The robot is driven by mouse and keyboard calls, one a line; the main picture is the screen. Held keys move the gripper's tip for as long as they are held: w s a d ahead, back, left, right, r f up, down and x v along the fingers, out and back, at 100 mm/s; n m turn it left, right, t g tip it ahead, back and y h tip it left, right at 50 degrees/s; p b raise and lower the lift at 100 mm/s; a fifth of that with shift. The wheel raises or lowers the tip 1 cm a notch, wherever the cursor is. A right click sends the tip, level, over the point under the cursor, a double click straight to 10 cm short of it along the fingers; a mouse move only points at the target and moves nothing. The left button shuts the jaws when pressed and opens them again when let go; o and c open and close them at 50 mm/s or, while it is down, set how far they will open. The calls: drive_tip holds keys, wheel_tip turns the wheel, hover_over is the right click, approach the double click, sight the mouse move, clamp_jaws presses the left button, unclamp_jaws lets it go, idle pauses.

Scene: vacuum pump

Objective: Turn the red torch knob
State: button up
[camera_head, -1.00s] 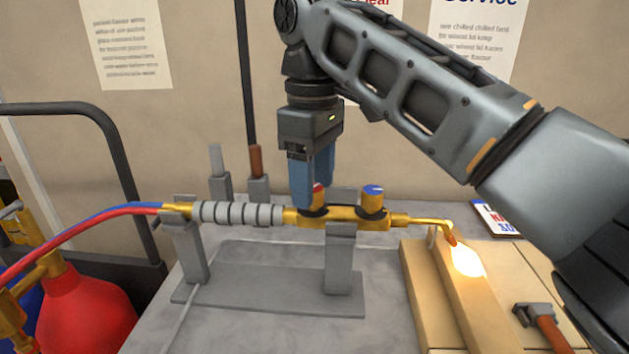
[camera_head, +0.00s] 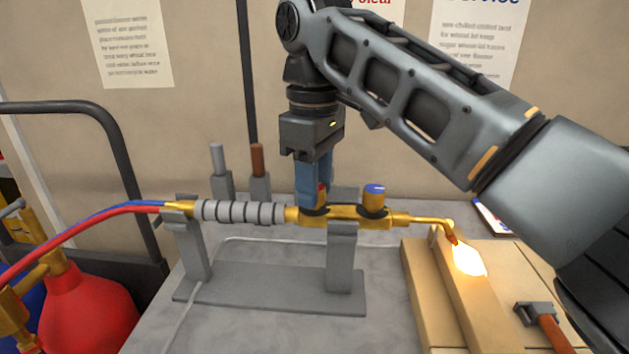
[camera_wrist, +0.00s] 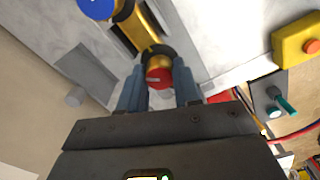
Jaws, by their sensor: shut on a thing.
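The brass torch (camera_head: 345,213) lies across a grey stand, its tip at the right giving a bright flame. The red torch knob (camera_head: 321,194) is on top of it, mostly covered by my fingers in the head view. In the wrist view the red knob (camera_wrist: 159,77) sits between my two blue fingers. My gripper (camera_head: 314,190) points down and is shut on the red knob. The blue knob (camera_head: 374,198) stands just to the right on the torch, clear of my fingers; it also shows at the top of the wrist view (camera_wrist: 97,8).
The flame (camera_head: 468,258) burns over a tan block (camera_head: 478,305) at the right. A hammer (camera_head: 545,325) lies at the front right. Two upright tools (camera_head: 260,170) stand behind the torch. Red and blue hoses (camera_head: 95,222) run left toward a red cylinder (camera_head: 85,305).

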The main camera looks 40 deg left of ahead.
drive_tip(key=shift+r+n+p, duration=0.15)
drive_tip(key=shift+n+p, duration=0.25)
drive_tip(key=shift+p, duration=0.2)
drive_tip(key=shift+n+p, duration=0.9)
drive_tip(key=shift+p, duration=0.25)
drive_tip(key=shift+n+p, duration=1.45)
drive_tip(key=shift+n, duration=0.85)
drive_tip(key=o, duration=1.1)
drive_tip(key=shift+c, duration=0.2)
drive_tip(key=shift+r, duration=3.75)
